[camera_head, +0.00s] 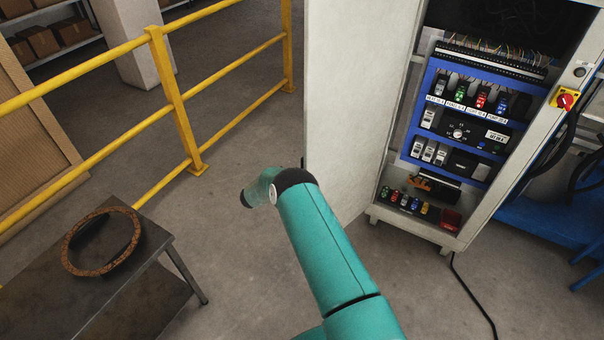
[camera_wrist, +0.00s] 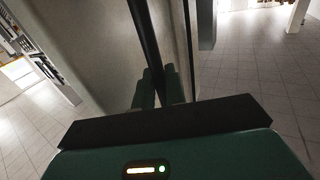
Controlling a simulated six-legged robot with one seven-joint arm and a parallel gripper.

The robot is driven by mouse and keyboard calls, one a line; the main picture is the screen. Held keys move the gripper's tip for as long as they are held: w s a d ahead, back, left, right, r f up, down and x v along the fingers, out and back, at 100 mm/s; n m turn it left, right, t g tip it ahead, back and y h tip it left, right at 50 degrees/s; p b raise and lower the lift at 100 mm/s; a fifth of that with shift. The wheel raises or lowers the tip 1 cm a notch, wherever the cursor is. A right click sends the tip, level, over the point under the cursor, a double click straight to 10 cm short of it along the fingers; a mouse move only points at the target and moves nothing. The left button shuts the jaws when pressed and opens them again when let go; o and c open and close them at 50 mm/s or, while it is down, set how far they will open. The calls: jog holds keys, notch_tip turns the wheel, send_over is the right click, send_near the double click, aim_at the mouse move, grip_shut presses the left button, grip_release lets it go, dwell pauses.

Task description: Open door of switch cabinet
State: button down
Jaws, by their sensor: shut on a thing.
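The switch cabinet (camera_head: 385,207) stands at the right in the head view. Its light grey door (camera_head: 345,100) is swung wide open to the left, and the inside is exposed. My teal arm reaches toward the door's free edge; in the head view its end is hidden. In the wrist view the door (camera_wrist: 95,45) fills the upper middle, with a dark vertical handle bar (camera_wrist: 146,40) on it. My gripper (camera_wrist: 159,88) is shut on this handle, its fingertips at the bar's lower visible end. The exact grip is dark and partly hidden.
A yellow railing (camera_head: 172,95) runs along the left. A dark metal table (camera_head: 165,238) with a brown ring (camera_head: 70,262) stands at lower left. A black cable (camera_head: 470,290) lies on the floor right of my arm. Floor between table and cabinet is clear.

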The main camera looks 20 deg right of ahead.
jog(key=c, duration=1.5)
grip_release()
jog(key=shift+c, duration=0.2)
jog(key=shift+a, duration=0.15)
jog(key=s+a, duration=0.2)
jog(key=a, duration=1.1)
jog(key=shift+s+a, duration=0.15)
jog(key=shift+s, duration=0.15)
jog(key=shift+r, duration=0.1)
